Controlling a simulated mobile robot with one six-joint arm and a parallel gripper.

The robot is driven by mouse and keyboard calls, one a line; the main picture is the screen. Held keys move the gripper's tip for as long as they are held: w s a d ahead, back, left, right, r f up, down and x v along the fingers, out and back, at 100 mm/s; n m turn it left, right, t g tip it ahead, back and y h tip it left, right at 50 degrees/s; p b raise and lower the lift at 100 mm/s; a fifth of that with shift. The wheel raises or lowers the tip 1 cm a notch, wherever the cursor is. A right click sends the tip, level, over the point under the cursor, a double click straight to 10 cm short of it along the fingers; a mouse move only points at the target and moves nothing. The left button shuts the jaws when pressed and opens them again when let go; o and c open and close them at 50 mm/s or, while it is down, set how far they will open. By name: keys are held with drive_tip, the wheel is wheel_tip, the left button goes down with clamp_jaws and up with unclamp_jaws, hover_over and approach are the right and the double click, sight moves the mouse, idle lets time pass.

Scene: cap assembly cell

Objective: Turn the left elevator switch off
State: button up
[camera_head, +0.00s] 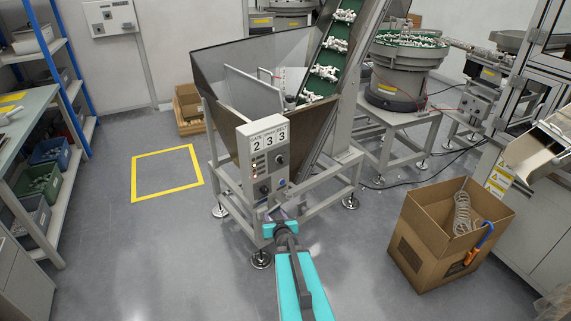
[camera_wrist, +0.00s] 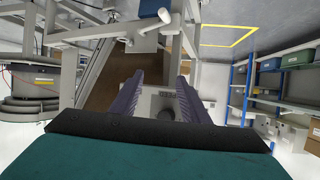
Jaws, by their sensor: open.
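The elevator's grey control box (camera_head: 264,160) is on the front of the hopper frame, with a "2 3 3" display at its top. It carries small indicator lights at left, a dark knob (camera_head: 280,160) at right and another dark knob (camera_head: 264,189) at lower left. I cannot read the positions of the knobs. My gripper (camera_head: 279,211) is just below the control box in the head view. In the wrist view my gripper (camera_wrist: 162,84) is open, its two ridged fingers apart, with a grey surface and a round knob (camera_wrist: 165,113) showing between them. I see nothing held.
The metal hopper (camera_head: 225,80) and its green belt (camera_head: 330,60) rise behind the box. An open cardboard box (camera_head: 425,240) stands at right. A yellow floor square (camera_head: 165,151) is at left, with clear floor around it. Shelves (camera_head: 45,65) stand far left.

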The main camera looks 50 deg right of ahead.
sight(280, 160)
drive_tip(key=s+d+r+n+t+y, duration=0.1)
drive_tip(key=s+d+r+t+y, duration=0.1)
drive_tip(key=r, duration=0.7)
drive_tip(key=s+d+r+n+t+y, duration=0.2)
drive_tip(key=s+d+r+t, duration=0.2)
drive_tip(key=s+d+r, duration=0.3)
wheel_tip(280, 160, up, 2)
drive_tip(key=shift+d+r+n+t+y+p, duration=0.2)
drive_tip(key=shift+n+t+y+p, duration=0.1)
drive_tip(key=shift+t+p, duration=0.15)
drive_tip(key=shift+w, duration=0.1)
drive_tip(key=w, duration=0.4)
drive_tip(key=w+d+p, duration=0.1)
drive_tip(key=w, duration=0.4)
drive_tip(key=w+d+p, duration=0.1)
drive_tip(key=w, duration=0.3)
drive_tip(key=shift+w, duration=0.25)
drive_tip(key=shift+a, duration=0.1)
drive_tip(key=shift+c, duration=0.3)
drive_tip(key=c, duration=1)
